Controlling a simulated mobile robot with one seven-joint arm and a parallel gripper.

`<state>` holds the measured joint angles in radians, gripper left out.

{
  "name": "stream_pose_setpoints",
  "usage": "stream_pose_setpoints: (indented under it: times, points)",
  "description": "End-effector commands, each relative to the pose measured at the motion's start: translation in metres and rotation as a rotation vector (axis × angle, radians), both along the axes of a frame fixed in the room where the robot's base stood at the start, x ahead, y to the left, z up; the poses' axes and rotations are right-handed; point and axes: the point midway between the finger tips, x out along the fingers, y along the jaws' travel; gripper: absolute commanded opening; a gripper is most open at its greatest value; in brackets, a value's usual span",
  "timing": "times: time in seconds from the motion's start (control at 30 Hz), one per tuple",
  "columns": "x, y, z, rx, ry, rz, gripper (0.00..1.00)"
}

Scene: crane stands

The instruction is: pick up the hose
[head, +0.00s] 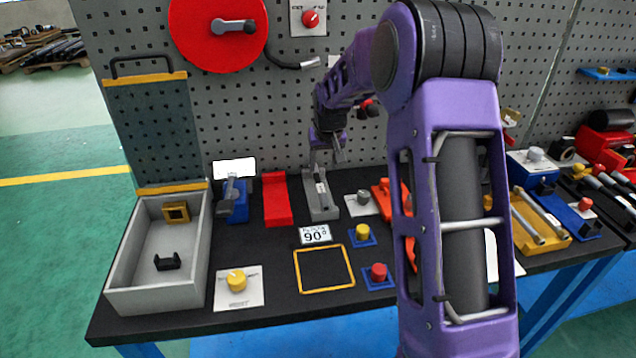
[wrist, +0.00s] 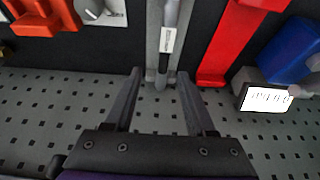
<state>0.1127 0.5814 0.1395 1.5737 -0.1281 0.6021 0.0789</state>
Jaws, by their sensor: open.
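A short black piece that looks like the hose (head: 283,60) comes out of the lower right of a red reel (head: 205,35) on the pegboard and ends in a light tip. It is not in the wrist view. My gripper (head: 327,155) is open and empty, below and to the right of it. In the wrist view my gripper (wrist: 160,82) points down near the pegboard's foot, its fingers spread either side of the end of a grey rod-like tool (wrist: 163,62). I cannot tell whether they touch it. The tool lies in a grey holder (head: 323,212).
A red holder (head: 277,198) and a blue stand (head: 237,214) are left of the grey holder. An orange part (head: 385,196) and a grey knob (head: 364,197) are on its right. A grey bin (head: 150,294) stands at the left. My arm hides part of the bench.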

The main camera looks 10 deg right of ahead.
Motion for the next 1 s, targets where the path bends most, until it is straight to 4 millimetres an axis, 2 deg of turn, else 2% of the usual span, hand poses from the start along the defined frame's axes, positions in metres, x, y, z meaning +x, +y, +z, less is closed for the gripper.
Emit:
stream_pose_setpoints:
  times: [0.07, 0.27, 0.6, 0.87, 1.0]
  points:
    - [0.004, 0.0, -0.01, 0.0, 0.0, 0.0, 0.56]
    - [0.008, 0.001, -0.022, 0.0, 0.001, -0.001, 0.56]
    - [0.025, 0.008, -0.063, 0.001, 0.0, -0.002, 0.56]
    - [0.026, 0.008, -0.065, 0.0, -0.001, -0.001, 0.56]
    - [0.026, 0.008, -0.065, 0.0, -0.001, -0.001, 0.34]
